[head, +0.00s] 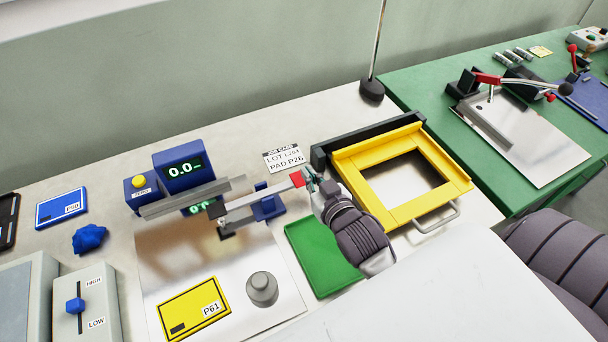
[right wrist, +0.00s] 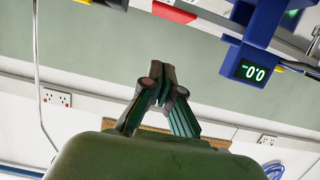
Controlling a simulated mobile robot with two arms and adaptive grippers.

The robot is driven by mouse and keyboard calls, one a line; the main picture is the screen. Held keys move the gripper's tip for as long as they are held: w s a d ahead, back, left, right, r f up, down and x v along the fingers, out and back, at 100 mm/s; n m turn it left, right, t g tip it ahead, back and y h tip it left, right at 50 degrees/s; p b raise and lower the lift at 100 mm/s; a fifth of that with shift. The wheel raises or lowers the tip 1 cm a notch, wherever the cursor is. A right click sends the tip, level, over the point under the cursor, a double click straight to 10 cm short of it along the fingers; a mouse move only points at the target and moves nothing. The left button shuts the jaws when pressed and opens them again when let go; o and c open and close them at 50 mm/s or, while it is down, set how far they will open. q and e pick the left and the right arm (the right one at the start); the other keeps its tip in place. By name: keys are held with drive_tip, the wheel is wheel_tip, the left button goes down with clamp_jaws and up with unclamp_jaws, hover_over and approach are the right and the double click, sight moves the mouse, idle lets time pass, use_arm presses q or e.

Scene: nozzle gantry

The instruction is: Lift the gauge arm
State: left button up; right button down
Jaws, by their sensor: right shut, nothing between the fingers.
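The gauge arm (head: 258,199) is a thin grey bar with a red end (head: 297,179), lying low across a blue support (head: 268,204). A small probe at its left end reaches down to the metal plate (head: 170,246). A blue gauge display (head: 184,169) behind it reads 0.0. My right gripper (head: 311,178) is shut and empty, right beside the red end; I cannot tell whether they touch. In the right wrist view the shut fingertips (right wrist: 157,72) show apart from the red end (right wrist: 174,12) in the picture. My left gripper is not in view.
A yellow frame (head: 346,174) stands right of my right gripper, and a green pad (head: 309,246) lies under my right arm. A yellow P61 pad (head: 190,312) and a grey knob-like weight (head: 262,289) are on the plate. A job card (head: 284,158) lies behind.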

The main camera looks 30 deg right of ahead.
sight(304, 184)
drive_tip(key=x, duration=0.3)
drive_tip(key=shift+w+f+p, duration=0.1)
drive_tip(key=shift+w+p, duration=0.2)
drive_tip(key=shift+w, duration=0.05)
drive_tip(key=f, duration=0.2)
drive_tip(key=shift+s+f, duration=0.2)
drive_tip(key=shift+f, duration=0.2)
drive_tip(key=shift+s+f, duration=0.1)
drive_tip(key=shift+f, duration=0.4)
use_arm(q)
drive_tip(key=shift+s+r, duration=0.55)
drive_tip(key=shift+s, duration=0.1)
use_arm(e)
drive_tip(key=shift+f, duration=0.1)
